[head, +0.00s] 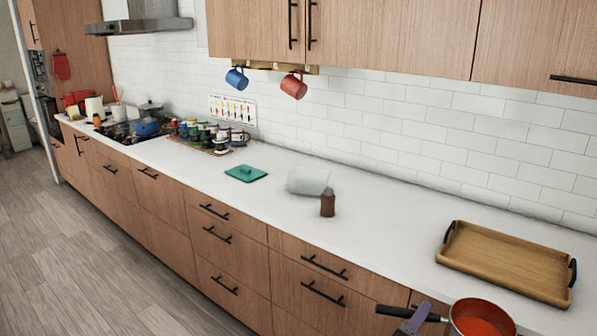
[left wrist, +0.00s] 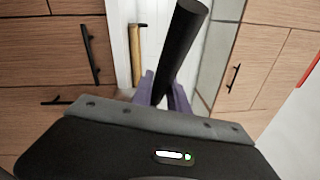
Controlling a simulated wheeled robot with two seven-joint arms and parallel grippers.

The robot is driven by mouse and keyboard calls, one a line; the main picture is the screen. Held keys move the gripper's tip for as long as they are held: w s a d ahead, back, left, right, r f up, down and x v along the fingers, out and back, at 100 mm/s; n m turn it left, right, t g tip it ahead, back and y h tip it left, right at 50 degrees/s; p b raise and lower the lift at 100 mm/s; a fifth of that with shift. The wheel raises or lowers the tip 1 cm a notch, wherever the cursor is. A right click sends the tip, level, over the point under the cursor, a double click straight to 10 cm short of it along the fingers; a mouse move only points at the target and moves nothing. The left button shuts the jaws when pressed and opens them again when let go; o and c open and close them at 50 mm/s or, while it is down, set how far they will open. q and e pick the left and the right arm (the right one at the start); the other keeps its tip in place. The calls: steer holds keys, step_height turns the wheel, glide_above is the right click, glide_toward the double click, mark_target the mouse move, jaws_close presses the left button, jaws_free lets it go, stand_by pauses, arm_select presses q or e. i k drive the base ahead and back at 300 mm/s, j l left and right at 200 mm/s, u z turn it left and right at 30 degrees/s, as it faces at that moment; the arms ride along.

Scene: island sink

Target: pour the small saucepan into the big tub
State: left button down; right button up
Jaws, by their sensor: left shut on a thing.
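The small saucepan (head: 453,329) is at the bottom right of the head view, with red-orange contents inside. It looks about level; its lower part is cut off by the frame. Its black handle (head: 397,312) points left. My left gripper (head: 416,318), with purple fingers, is shut on the handle. In the left wrist view the handle (left wrist: 184,45) stands between the fingers of the left gripper (left wrist: 165,92). I cannot make out a big tub in either view. My right gripper is not in view.
A wooden tray (head: 510,262) lies on the white counter (head: 385,225) near the saucepan. A brown jar (head: 327,203), a pale translucent roll-like thing (head: 308,180) and a green board (head: 246,173) lie further left. Several jars and pots crowd the far end. Counter between jar and tray is clear.

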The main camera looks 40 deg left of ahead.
mark_target(303, 181)
steer(key=j, duration=0.55)
steer(key=k+j+z, duration=0.1)
steer(key=j, duration=0.45)
steer(key=k+j, duration=0.1)
steer(key=j, duration=0.4)
steer(key=k+j+z, duration=0.1)
steer(key=j, duration=0.45)
steer(key=k+j, duration=0.1)
steer(key=j, duration=0.45)
steer(key=k+j, duration=0.1)
steer(key=j, duration=0.4)
steer(key=k+j+z, duration=0.1)
steer(key=j, duration=0.45)
steer(key=k+j, duration=0.1)
steer(key=j, duration=0.45)
steer(key=z, duration=0.05)
